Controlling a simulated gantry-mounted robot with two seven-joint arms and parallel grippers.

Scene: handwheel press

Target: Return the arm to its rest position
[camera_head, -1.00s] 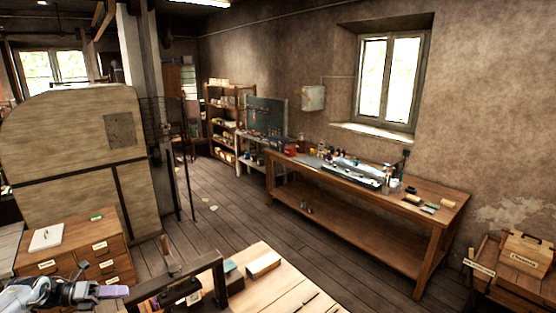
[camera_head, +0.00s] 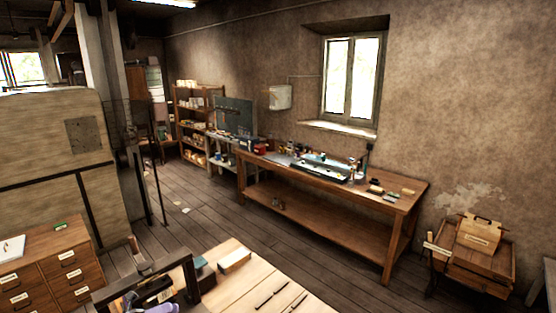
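My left gripper (camera_head: 160,307) shows only as a small grey and purple part at the bottom edge, beside the dark metal frame (camera_head: 182,262) of what looks like a press on the near table. The frame and the picture edge cut most of it off. I cannot tell whether its fingers are open or shut, or whether the purple piece is held. My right gripper is out of view.
A drawer cabinet (camera_head: 45,262) stands at left. A long workbench (camera_head: 330,195) runs along the wall. A wooden box (camera_head: 478,240) stands at right.

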